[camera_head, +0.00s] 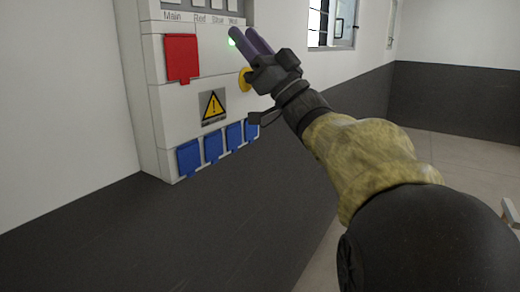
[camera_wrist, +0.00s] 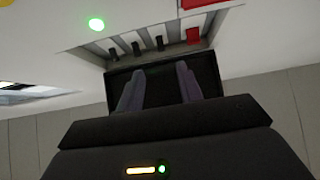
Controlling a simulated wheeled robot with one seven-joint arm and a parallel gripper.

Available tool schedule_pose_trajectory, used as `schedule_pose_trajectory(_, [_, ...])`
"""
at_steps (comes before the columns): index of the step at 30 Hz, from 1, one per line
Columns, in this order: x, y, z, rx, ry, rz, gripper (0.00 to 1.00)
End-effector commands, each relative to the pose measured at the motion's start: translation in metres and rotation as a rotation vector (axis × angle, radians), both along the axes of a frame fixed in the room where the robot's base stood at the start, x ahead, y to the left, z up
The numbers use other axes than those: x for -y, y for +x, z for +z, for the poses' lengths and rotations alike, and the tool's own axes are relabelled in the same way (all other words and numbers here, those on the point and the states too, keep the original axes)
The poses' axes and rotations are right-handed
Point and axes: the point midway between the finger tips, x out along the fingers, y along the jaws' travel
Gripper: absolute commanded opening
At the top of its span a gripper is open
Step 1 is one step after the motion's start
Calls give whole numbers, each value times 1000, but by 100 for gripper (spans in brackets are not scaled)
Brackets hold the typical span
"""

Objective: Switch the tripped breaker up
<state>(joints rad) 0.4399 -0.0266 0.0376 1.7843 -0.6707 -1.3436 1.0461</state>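A white electrical panel (camera_head: 153,60) is on the wall at the left of the head view. Its breaker row at the top is cut off there, with labels "Main", "Red", "Blue" and a partly hidden one below. In the wrist view, upside down, several breaker levers show: a red lever (camera_wrist: 193,36) and black levers (camera_wrist: 136,50). I cannot tell which one is tripped. My gripper (camera_head: 246,38) is in front of the panel's upper right. In the wrist view my gripper (camera_wrist: 159,82) has its purple fingers apart and nothing between them. Contact with a lever cannot be seen.
A window (camera_head: 332,22) is beyond.

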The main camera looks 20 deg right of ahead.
Motion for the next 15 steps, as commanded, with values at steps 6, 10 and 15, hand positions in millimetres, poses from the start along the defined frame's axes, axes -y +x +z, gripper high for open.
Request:
schedule_pose_trajectory(6, [16,-21,-30,0,-1,-2,36])
schedule_pose_trajectory(10, [24,-31,-43,-2,1,-5,36])
schedule_pose_trajectory(15, [31,-7,-54,-84,42,-92,36])
